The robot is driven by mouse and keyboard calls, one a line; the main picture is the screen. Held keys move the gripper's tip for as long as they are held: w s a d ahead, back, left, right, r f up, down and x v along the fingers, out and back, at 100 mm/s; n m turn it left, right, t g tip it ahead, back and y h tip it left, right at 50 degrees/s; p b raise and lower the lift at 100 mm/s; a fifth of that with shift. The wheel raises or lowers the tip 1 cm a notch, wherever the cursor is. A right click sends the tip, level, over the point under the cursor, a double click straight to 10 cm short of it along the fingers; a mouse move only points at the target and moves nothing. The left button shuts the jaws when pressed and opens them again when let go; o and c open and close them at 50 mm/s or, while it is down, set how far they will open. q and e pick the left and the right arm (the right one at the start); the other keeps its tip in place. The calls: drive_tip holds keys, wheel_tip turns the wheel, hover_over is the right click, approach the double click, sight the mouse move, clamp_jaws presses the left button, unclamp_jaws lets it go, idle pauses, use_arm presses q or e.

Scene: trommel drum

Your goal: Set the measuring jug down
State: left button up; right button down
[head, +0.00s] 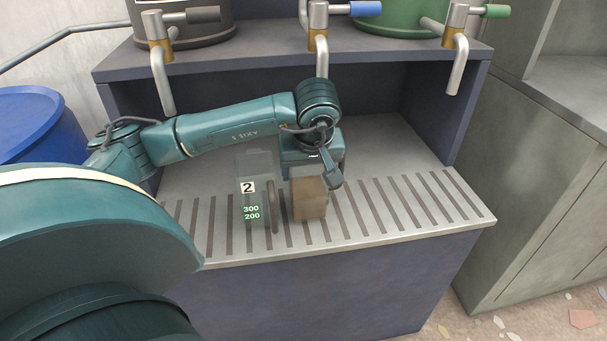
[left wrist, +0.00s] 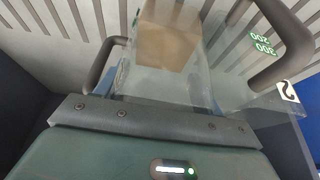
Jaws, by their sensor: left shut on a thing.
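My left gripper (head: 318,168) reaches over the slatted counter and is shut on a clear-walled measuring jug (head: 309,198) with a brown block-like fill. In the left wrist view this jug (left wrist: 165,45) sits in the middle, close in front of the gripper palm, with a dark curved bar to its left. The jug looks upright and low over the slats; I cannot tell whether its base touches them. A second, greyish see-through jug (head: 256,175), marked 2, 300 and 200, stands close to its left. Its label and dark handle (left wrist: 285,68) show at the right in the left wrist view. My right gripper is not in view.
The slatted counter (head: 400,205) is clear to the right of the jugs. Behind, a shelf (head: 270,62) carries drums with taps, and a middle spout (head: 321,55) hangs above my arm. A blue drum (head: 38,125) stands at the left.

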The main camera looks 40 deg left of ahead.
use_arm(q)
drive_tip(key=shift+f, duration=0.4)
drive_tip(key=shift+r, duration=0.15)
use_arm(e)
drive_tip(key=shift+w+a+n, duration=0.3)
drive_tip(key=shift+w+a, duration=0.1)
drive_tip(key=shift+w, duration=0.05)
use_arm(q)
drive_tip(key=o, duration=1.1)
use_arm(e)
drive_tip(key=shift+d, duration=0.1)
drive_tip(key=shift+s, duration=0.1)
